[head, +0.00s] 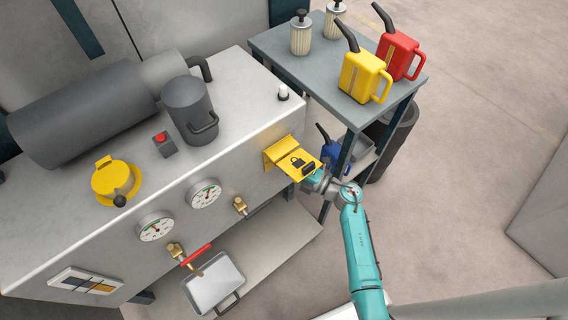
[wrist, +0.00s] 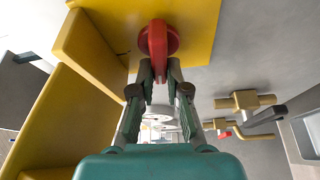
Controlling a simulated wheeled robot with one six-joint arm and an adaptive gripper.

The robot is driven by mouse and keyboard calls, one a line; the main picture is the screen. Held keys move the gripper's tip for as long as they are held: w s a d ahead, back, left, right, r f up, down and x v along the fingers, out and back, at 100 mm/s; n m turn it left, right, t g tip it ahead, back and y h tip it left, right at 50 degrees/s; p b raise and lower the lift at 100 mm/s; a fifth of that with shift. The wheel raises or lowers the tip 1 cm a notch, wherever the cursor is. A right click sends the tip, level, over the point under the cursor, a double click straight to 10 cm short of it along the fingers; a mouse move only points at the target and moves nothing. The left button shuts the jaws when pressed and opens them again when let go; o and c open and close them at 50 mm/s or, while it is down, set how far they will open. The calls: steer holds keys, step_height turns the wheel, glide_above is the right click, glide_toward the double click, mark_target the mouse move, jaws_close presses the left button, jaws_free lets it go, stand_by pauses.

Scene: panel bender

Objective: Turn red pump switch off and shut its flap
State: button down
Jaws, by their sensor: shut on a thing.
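The red pump switch (wrist: 158,40) is a round red knob with a raised grip bar on a yellow plate (wrist: 200,20), seen in the wrist view. Its bar runs upright in that picture. My gripper (wrist: 159,70) is shut on the bar, one finger on each side. The yellow flap (wrist: 58,125) stands open at the left of the wrist view. In the head view the flap (head: 298,160), with a padlock sign, sticks out from the bench front. It hides the switch and my fingertips; only the back of my gripper (head: 318,183) shows.
Brass valves (wrist: 245,103) are right of the switch in the wrist view. In the head view, gauges (head: 205,194) and a red-handled valve (head: 195,255) are left of the flap. A trolley (head: 410,90) with oil cans stands close on the right.

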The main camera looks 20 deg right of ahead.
steer(key=shift+f+n+g, duration=0.1)
steer(key=shift+n+g, duration=0.2)
steer(key=shift+n, duration=0.5)
steer(key=c, duration=1.2)
jaws_free()
steer(key=shift+o, duration=0.2)
steer(key=v, duration=1.2)
steer(key=shift+a, duration=0.1)
